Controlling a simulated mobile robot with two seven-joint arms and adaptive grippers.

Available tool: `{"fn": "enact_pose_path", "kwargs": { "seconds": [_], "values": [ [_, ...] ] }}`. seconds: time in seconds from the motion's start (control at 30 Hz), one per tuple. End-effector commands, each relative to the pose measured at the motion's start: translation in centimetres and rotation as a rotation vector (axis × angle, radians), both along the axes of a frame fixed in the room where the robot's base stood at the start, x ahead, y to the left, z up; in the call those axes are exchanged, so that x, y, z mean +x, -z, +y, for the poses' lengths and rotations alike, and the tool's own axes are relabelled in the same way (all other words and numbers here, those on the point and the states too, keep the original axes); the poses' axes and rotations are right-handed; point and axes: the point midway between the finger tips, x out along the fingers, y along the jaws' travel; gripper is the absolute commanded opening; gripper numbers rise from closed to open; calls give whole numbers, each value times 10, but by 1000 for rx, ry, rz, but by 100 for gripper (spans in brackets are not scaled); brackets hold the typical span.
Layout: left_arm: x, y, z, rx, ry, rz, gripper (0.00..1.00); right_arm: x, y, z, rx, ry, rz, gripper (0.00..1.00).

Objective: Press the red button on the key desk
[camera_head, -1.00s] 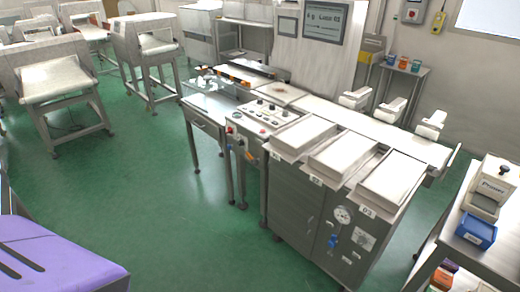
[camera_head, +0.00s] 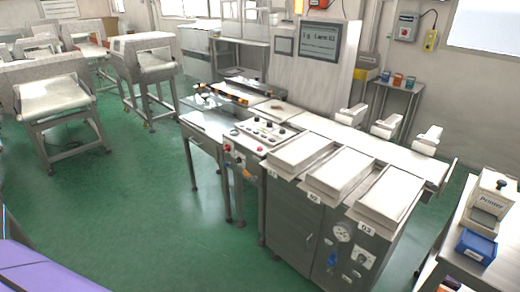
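The key desk appears to be the pale sloped control panel (camera_head: 258,133) in the middle of the head view, with several dark knobs and small buttons. A small red button (camera_head: 260,149) shows near its front edge. Another red knob (camera_head: 228,149) sits on the front face below the panel's left side, near a blue part. The buttons are small, so their exact shape is hard to tell. Neither of my grippers is in view, and nothing is seen touching the panel.
A steel cabinet (camera_head: 292,222) with white trays and a gauge adjoins the panel on the right. A conveyor runs behind it. A side table with a blue box (camera_head: 476,246) stands at right. Green floor (camera_head: 150,215) is open in front and left. A purple surface fills the lower left corner.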

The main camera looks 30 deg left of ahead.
Motion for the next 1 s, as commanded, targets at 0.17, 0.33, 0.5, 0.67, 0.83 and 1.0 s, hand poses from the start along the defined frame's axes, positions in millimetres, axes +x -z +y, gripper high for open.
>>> {"fn": "enact_pose_path", "kwargs": {
  "seconds": [0.17,0.33,0.5,0.67,0.83,1.0],
  "values": [
    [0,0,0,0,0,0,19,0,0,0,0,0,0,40],
    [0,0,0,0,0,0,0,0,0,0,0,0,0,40],
    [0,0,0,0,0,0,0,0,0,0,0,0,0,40],
    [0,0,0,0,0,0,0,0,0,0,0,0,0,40],
    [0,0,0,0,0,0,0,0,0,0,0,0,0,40],
    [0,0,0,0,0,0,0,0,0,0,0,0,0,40]
  ]
}}
